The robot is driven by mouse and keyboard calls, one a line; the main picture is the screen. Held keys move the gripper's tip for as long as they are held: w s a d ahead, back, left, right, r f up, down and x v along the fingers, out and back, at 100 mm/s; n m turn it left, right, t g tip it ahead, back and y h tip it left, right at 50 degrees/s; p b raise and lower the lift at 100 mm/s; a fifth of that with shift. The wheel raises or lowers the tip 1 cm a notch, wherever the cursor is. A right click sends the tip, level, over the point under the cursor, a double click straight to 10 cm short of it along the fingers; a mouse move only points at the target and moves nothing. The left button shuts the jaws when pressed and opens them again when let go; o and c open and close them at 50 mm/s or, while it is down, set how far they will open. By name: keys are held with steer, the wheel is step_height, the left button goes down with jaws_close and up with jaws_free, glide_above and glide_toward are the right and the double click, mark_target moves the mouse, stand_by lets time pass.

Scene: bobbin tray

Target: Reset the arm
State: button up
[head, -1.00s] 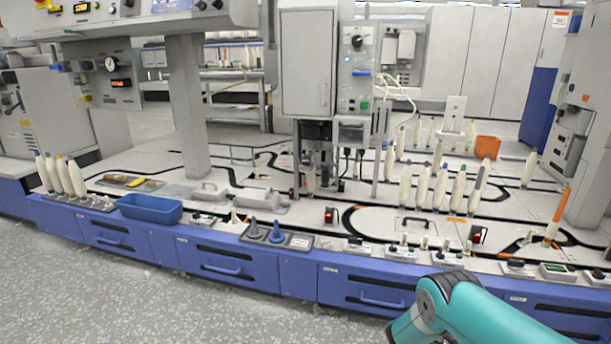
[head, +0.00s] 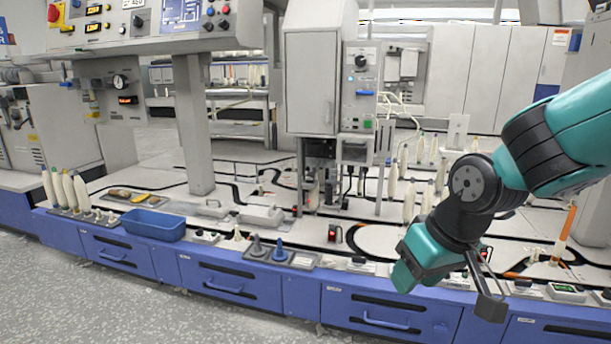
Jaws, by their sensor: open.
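My gripper (head: 487,285) is at the end of my teal and black arm, at the right of the head view. It hangs in front of the machine's front edge, above the blue drawers. The jaws are open, and I see nothing between them. The arm hides part of the white bobbins and the track behind it.
A blue tray (head: 153,224) stands on the bench at the left, near several white bobbins (head: 67,190) on pegs. A small dark tray with two cones (head: 268,253) lies at the front edge. An orange-topped bobbin (head: 565,228) stands at the right. Grey floor lies in front.

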steer(key=s+a+r+n+g+y+p, duration=0.1)
steer(key=s+r+n+g, duration=0.15)
steer(key=s, duration=0.65)
steer(key=s+a+r+n+g+p, duration=0.1)
steer(key=s+r, duration=0.2)
steer(key=s, duration=0.6)
step_height(320, 180, up, 36)
steer(key=p, duration=3.6)
steer(key=shift+w+d+r+m, duration=0.25)
steer(key=shift+w+m, duration=0.1)
steer(key=shift+w, duration=0.1)
steer(key=shift+t, duration=0.25)
